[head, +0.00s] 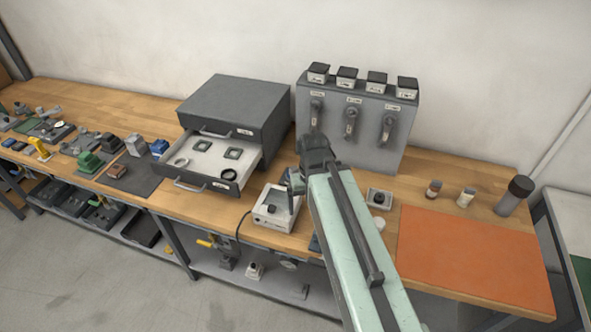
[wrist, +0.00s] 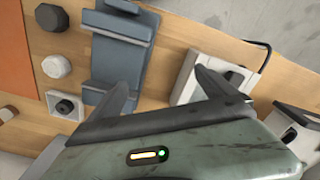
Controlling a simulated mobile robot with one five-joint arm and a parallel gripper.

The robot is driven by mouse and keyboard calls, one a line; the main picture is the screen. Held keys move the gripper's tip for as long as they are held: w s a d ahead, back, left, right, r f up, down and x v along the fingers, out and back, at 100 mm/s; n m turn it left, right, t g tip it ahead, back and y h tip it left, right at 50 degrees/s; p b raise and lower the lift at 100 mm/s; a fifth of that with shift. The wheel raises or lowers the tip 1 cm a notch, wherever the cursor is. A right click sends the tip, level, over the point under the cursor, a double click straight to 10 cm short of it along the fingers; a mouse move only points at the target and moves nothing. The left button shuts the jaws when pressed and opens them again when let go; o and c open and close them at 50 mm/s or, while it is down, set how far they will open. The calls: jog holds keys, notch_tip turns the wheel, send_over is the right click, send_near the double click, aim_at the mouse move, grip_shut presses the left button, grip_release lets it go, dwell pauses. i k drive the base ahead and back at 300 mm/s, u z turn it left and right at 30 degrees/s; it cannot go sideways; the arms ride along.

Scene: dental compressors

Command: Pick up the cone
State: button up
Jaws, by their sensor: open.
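No cone can be clearly made out in either view. My gripper (wrist: 165,83) is open in the wrist view, with its two dark fingers apart and nothing between them. In the head view my gripper (head: 295,182) hangs beside the white box (head: 265,219), partly covering it. The white box (wrist: 190,92) also shows in the wrist view, just beyond the right finger, with a small dark piece (wrist: 233,79) on top whose shape is partly hidden. A blue-grey holder (wrist: 122,50) lies beyond the left finger.
An open drawer (head: 213,162) of the grey cabinet (head: 232,101) holds rings and square pieces. A grey panel (head: 340,140) with handles stands behind my arm. An orange mat (head: 470,255) lies clear on the right. A small plate with a black knob (head: 379,198) sits nearby.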

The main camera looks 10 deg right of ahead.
aim_at(294, 169)
jog(key=k, duration=1)
jog(key=u, duration=2.05)
jog(key=i, duration=2.2)
jog(key=z, duration=2.3)
